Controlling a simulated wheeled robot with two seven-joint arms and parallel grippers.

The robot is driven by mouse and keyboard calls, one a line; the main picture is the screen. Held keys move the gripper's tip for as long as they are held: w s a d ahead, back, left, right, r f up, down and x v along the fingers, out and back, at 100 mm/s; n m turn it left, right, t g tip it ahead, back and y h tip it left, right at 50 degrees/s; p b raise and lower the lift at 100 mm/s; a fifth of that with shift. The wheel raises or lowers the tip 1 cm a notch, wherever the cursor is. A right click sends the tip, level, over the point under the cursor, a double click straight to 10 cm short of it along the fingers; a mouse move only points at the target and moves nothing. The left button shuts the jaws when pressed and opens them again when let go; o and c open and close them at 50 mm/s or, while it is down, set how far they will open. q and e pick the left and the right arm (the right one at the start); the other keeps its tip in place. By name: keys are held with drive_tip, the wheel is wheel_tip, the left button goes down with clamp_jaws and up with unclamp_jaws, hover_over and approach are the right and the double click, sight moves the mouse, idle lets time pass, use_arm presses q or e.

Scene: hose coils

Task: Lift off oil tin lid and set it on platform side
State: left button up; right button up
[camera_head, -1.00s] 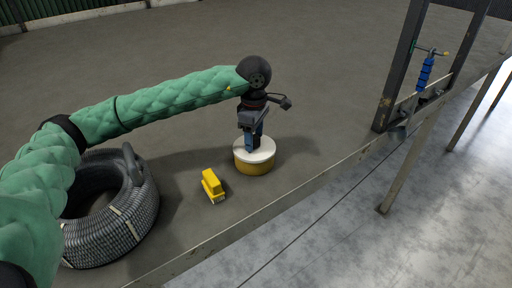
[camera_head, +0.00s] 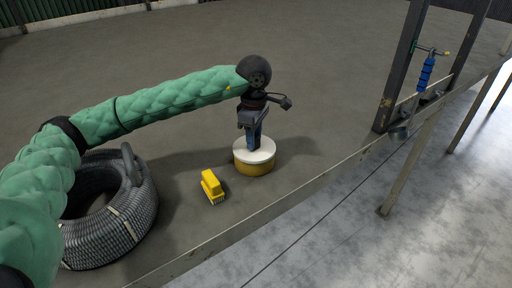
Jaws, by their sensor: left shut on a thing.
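The oil tin (camera_head: 254,167) is a short yellow drum standing on the grey platform (camera_head: 330,120). Its white round lid (camera_head: 264,153) sits on top of it. My left gripper (camera_head: 253,145) comes down from above, its fingertips at the middle of the lid. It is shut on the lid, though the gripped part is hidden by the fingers. The lid looks level and I see no clear gap between it and the tin. My right gripper is not in view.
A yellow toy-like block (camera_head: 212,186) lies just left of the tin. A coil of dark ribbed hose (camera_head: 120,215) lies at the left under my arm. The platform edge runs diagonally close on the right. A post frame (camera_head: 398,70) holds a blue-handled tool (camera_head: 426,74).

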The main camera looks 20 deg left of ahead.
use_arm(q)
drive_tip(key=shift+r, duration=0.1)
drive_tip(key=shift+r, duration=3.4)
